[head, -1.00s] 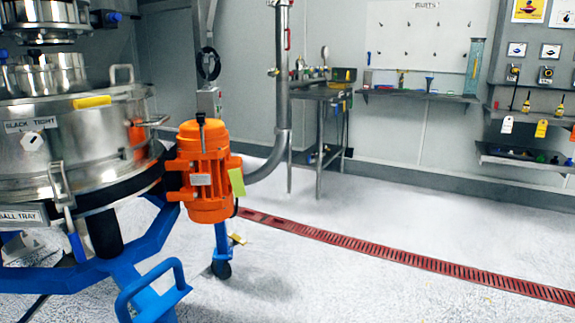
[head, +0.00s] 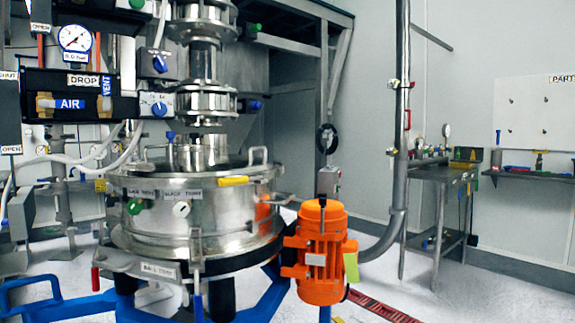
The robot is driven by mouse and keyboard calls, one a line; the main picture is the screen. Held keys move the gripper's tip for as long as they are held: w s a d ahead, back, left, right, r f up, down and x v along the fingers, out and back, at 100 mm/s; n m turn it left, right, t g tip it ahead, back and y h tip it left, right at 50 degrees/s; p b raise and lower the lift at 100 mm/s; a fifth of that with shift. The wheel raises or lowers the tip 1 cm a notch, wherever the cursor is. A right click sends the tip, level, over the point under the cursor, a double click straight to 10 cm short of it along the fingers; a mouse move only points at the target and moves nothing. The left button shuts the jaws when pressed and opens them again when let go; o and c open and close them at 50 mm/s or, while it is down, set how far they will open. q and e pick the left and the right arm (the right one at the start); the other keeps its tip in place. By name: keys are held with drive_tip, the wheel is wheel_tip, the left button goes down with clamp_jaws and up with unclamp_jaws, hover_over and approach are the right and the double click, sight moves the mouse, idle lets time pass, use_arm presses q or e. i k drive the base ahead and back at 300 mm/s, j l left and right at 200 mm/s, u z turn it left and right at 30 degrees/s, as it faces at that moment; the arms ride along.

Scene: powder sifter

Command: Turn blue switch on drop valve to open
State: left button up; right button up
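A dark panel (head: 100,108) labelled DROP hangs at the upper left in the head view, with brass fittings and blue AIR and VENT labels. Just right of it, a small white plate (head: 147,105) carries a blue knob (head: 159,109). The text above that knob is too small to read. Another blue knob (head: 160,64) shows higher up, beside the steel valve column (head: 203,60). I cannot tell for sure which knob belongs to the drop valve or how it is set. Neither of my grippers is in view.
The round steel sifter (head: 150,230) stands on a blue frame (head: 70,305) below the panel. An orange motor (head: 322,255) sticks out at its right. Pale hoses (head: 105,165) hang at the left. A steel table (head: 437,175) stands at the back right, with open floor before it.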

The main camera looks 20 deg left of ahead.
sight(160, 66)
drive_tip(key=u, duration=1.8)
